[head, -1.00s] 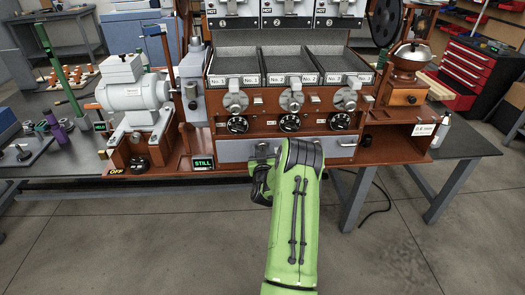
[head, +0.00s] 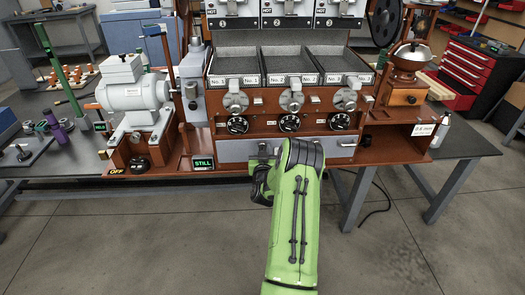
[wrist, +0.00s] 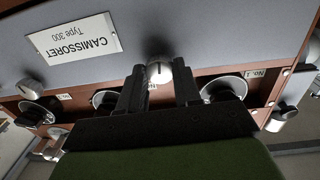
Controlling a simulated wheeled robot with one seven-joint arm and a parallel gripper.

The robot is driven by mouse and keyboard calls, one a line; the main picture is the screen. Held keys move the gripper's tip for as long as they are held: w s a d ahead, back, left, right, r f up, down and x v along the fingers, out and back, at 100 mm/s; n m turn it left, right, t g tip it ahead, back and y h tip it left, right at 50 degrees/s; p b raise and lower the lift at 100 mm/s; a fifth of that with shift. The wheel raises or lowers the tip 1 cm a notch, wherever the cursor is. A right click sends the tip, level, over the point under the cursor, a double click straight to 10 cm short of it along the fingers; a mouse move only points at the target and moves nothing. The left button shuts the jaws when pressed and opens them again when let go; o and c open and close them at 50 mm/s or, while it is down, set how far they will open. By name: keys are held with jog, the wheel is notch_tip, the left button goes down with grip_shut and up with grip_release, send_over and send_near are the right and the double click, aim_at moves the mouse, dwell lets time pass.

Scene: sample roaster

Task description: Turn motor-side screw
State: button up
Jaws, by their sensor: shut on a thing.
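The motor-side screw (wrist: 159,71) is a silver knob on the upper edge of a grey front panel (head: 230,150), on the side towards the grey motor (head: 134,95). My gripper (wrist: 158,82) has one finger on each side of this screw and is shut on it in the wrist view. In the head view my gripper (head: 263,153) is at the panel, left of its middle, and my green arm hides part of it. A second silver screw (wrist: 31,89) is at the panel's other side; it also shows in the head view (head: 347,142).
Black dials stand in a row along the wood just above the panel, one of them (wrist: 222,90) close beside my fingers. A white label (wrist: 75,41) is on the panel. A small display (head: 203,163) reads STILL. The floor in front is clear.

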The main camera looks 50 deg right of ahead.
jog(key=m, duration=0.9)
jog(key=shift+y+p, duration=0.3)
jog(key=shift+p, duration=0.1)
jog(key=m, duration=0.3)
jog(key=shift+s+d, duration=0.1)
jog(key=m, duration=0.4)
jog(key=shift+m+p, duration=0.3)
jog(key=shift+m, duration=0.1)
jog(key=m, duration=0.3)
jog(key=shift+p, duration=0.3)
jog(key=m, duration=0.2)
jog(key=m+p, duration=0.1)
jog(key=m, duration=0.1)
jog(key=shift+m+t+y, duration=0.3)
jog(key=shift+m, duration=0.1)
jog(key=m+p, duration=0.1)
jog(key=m, duration=0.3)
jog(key=shift+p, duration=0.3)
jog(key=shift+m+t+p, duration=0.3)
jog(key=shift+m+p, duration=0.45)
jog(key=shift+m, duration=1.55)
jog(key=shift+f, duration=0.1)
